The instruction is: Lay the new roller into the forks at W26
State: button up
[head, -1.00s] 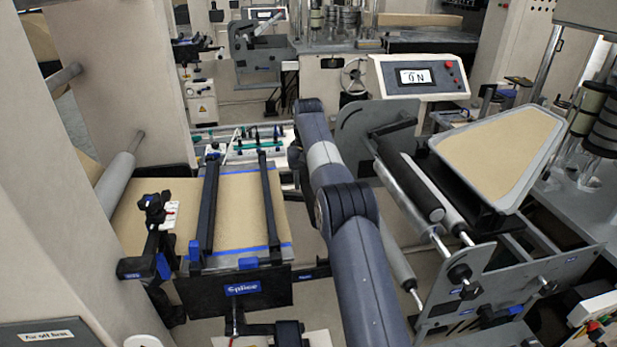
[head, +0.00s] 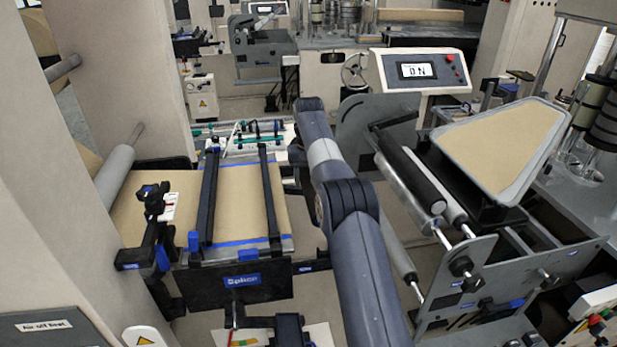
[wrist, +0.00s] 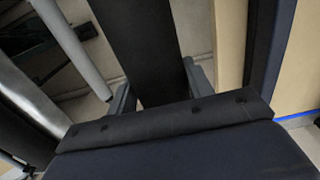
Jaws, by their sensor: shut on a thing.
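In the wrist view, the fingers of my gripper (wrist: 158,92) are closed on both sides of a wide, matte black roller (wrist: 138,40). The roller runs away from the gripper toward the top edge, where its far end is cut off. In the head view my own arm covers the gripper, and the held roller cannot be made out there. The roller stand (head: 480,280) is at the right, with two side plates. A black roller (head: 422,180) and a silver roller (head: 405,182) lie between them. No W26 label is readable, so I cannot tell which forks carry it.
A splice table (head: 240,210) with black bars stands left of my arm. A tan-filled tray (head: 505,140) sits above the stand. A control panel (head: 420,70) reads ON behind it. A thin grey roller (head: 395,245) hangs lower, and a grey tube (wrist: 72,45) shows in the wrist view.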

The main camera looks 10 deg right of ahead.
jog(key=shift+f+b, duration=1.15)
jog(key=shift+f, duration=0.7)
jog(key=shift+f, duration=0.4)
jog(key=shift+f+b, duration=0.35)
jog(key=shift+f, duration=1.05)
jog(key=shift+f+p, duration=0.3)
jog(key=o, duration=1.1)
jog(key=shift+s, duration=0.1)
jog(key=o, duration=0.3)
jog(key=shift+o, duration=0.2)
jog(key=shift+f, duration=0.15)
